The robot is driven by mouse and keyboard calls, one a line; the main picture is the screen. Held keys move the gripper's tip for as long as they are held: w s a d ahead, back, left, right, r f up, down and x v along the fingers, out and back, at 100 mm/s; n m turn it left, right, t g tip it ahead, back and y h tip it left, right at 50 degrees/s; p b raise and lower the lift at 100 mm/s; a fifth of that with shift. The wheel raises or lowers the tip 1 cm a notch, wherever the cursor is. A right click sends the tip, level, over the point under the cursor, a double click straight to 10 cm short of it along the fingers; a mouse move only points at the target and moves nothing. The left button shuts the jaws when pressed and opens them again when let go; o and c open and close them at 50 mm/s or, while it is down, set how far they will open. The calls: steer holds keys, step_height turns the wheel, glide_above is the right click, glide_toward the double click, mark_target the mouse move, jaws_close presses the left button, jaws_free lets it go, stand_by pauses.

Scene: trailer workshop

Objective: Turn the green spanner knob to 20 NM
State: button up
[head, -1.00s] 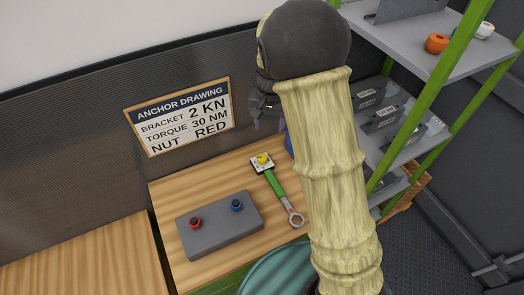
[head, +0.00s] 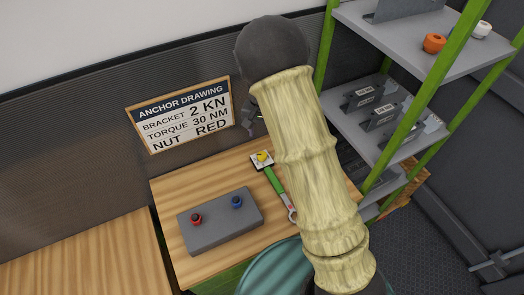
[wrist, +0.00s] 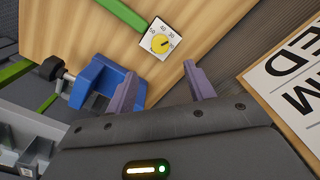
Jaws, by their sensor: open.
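The green spanner (head: 274,181) lies on the wooden workbench, its ring end partly hidden behind my arm. Its white square dial with a yellow knob (head: 262,157) is at the far end. The wrist view shows the yellow knob (wrist: 159,43) on the dial, just beyond my gripper, with the green handle (wrist: 122,14) running to the upper left. Some dial numbers show, but I cannot read the setting surely. My gripper (wrist: 160,82) is open, its two purple-grey fingers apart with nothing between them. The knob lies ahead of the gap, apart from the fingers.
A blue clamp (wrist: 101,82) sits at the bench edge beside the left finger. A grey block with red and blue knobs (head: 222,222) lies left of the spanner. A wall sign (head: 181,114) reads torque 30 NM. Green-framed shelves (head: 385,110) stand at the right.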

mark_target(262, 154)
step_height(262, 154, down, 11)
steer(key=shift+f+p, duration=0.2)
steer(key=shift+p, duration=0.8)
steer(key=c, duration=1)
steer(key=shift+o, duration=0.2)
steer(key=shift+m, duration=0.5)
steer(key=m, duration=0.9)
